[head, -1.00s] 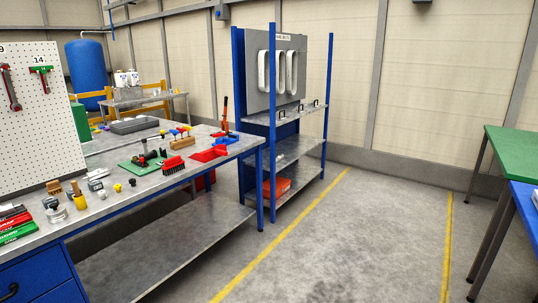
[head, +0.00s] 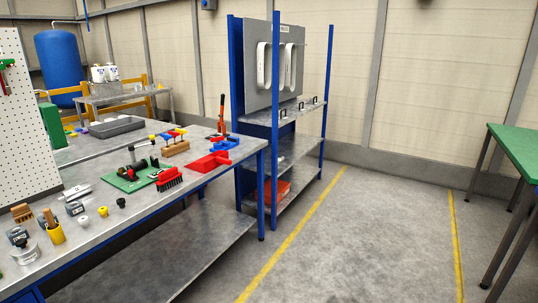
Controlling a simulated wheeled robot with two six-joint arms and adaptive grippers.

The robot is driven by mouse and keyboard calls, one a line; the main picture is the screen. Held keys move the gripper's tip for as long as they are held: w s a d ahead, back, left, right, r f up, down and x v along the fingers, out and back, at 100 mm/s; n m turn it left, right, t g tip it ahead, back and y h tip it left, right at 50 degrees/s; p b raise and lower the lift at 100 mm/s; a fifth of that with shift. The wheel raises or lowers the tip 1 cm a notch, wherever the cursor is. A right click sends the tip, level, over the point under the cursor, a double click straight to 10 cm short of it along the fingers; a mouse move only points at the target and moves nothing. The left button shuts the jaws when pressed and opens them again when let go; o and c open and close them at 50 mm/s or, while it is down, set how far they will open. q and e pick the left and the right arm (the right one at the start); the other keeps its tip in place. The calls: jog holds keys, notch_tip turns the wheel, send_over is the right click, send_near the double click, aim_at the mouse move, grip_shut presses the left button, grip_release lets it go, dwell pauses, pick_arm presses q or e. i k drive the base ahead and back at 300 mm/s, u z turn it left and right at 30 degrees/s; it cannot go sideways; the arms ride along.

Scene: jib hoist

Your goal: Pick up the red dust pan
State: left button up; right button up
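The red dust pan (head: 208,162) lies on the grey workbench top (head: 110,228), near its right end. Its handle points to the right, toward the bench edge. A red brush with dark bristles (head: 170,179) lies just in front and to the left of it. Neither of my grippers shows in the head view.
A green board with parts (head: 133,176), a wooden block with coloured handles (head: 176,148) and a blue item (head: 223,143) lie near the pan. A blue-posted shelf rack (head: 290,152) stands behind the bench end. Floor between the yellow lines (head: 380,230) is clear. A green-topped table (head: 516,148) stands right.

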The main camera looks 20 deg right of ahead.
aim_at(204, 165)
jog(key=z, duration=0.5)
jog(key=i, duration=0.75)
jog(key=z, duration=1.45)
jog(key=i, duration=2)
jog(key=u, duration=1)
jog(key=i, duration=0.8)
jog(key=u, duration=0.9)
